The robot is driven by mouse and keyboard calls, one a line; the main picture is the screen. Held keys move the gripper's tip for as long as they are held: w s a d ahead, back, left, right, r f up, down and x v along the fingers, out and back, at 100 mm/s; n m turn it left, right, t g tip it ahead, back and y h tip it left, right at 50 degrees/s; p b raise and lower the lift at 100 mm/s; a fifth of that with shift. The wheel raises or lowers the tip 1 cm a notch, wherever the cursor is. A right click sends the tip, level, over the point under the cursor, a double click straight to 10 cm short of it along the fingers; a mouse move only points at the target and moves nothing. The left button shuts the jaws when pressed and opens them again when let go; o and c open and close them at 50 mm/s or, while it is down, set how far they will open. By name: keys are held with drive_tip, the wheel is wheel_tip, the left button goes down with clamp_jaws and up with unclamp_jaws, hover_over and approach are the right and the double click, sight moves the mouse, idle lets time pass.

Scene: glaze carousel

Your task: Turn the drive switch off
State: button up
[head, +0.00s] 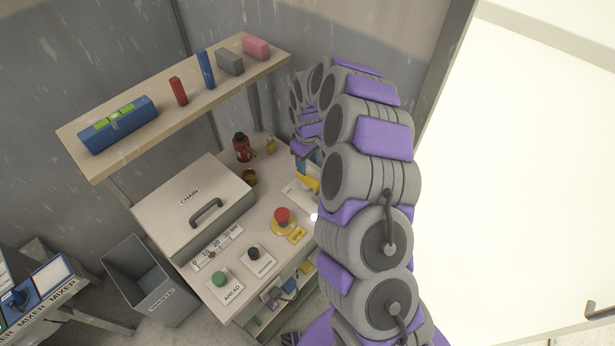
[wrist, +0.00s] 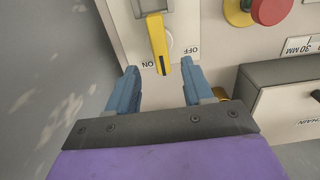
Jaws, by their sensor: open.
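The drive switch has a yellow lever on a pale plate marked ON and OFF. In the wrist view the lever (wrist: 158,44) points down at the ON mark, and the OFF mark is to its right. The lever also shows in the head view (head: 308,184), partly hidden by my arm. My gripper (wrist: 159,70) is open and empty, with one blue finger on each side of the lever's tip in the picture. I cannot tell whether the fingers are level with the lever or above it. In the head view my gripper (head: 303,161) is just behind the lever.
A red emergency button (head: 282,216) on a yellow base, a black knob (head: 253,254) and a green button (head: 219,279) are on the bench front. The CHAIN box (head: 176,211) stands left. A shelf (head: 270,62) overhangs the back. A red bottle (head: 242,148) stands behind.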

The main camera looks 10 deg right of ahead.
sight(308, 177)
wheel_tip(308, 177, down, 8)
drive_tip(key=shift+r+b, duration=0.1)
drive_tip(key=shift+b, duration=0.45)
clamp_jaws()
